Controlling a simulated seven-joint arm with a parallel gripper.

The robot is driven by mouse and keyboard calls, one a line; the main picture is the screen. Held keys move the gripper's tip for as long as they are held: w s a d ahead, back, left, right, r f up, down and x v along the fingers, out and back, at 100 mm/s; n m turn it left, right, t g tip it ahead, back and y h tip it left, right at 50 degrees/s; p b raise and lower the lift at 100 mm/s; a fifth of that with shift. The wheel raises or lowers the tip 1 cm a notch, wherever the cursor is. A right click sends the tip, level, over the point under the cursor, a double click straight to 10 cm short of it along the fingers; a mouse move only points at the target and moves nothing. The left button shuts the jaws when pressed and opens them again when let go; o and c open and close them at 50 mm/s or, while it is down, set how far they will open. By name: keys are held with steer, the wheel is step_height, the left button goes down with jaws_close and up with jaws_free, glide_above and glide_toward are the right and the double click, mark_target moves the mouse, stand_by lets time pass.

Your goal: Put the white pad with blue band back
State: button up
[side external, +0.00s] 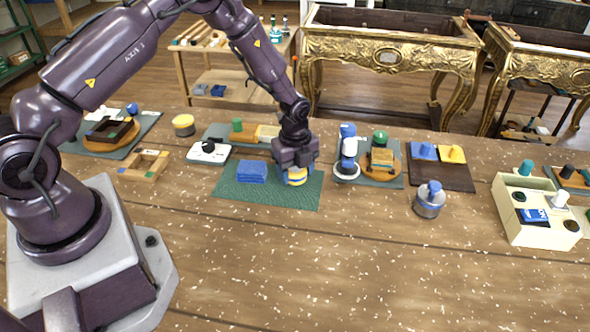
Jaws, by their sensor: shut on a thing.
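My gripper (296,170) points down over the green mat (230,199) and is shut on a round pad with blue at its side, mostly hidden by the jaws. Its white part is hard to make out. Yellow and blue bands (297,182) show directly below the jaws, at mat level. I cannot tell whether they belong to the held pad or to a pad under it. A stack of folded blue cloths (252,172) lies on the mat just left of the gripper.
Right of the mat stand a blue and white upright item (348,148) and a round wooden board with a green-topped object (380,158). A metal pot with a blue lid (429,200) and a cream box (537,224) are farther right. The front of the table is clear.

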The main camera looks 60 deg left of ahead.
steer(key=shift+f, duration=0.15)
steer(key=o, duration=0.9)
step_height(320, 180, up, 12)
step_height(320, 180, up, 11)
steer(key=n+t, duration=0.1)
steer(key=n, duration=0.3)
glide_above(295, 168)
steer(key=s+d, duration=0.1)
steer(key=s, duration=0.2)
steer(key=s+d+r+n+t, duration=0.2)
steer(key=s+r+n, duration=0.4)
steer(key=s, duration=0.4)
steer(key=s+d+r+n+t, duration=0.2)
steer(key=s+r+n, duration=0.4)
steer(key=s+n, duration=0.3)
steer(key=shift+s+t, duration=0.3)
steer(key=shift+s, duration=0.7)
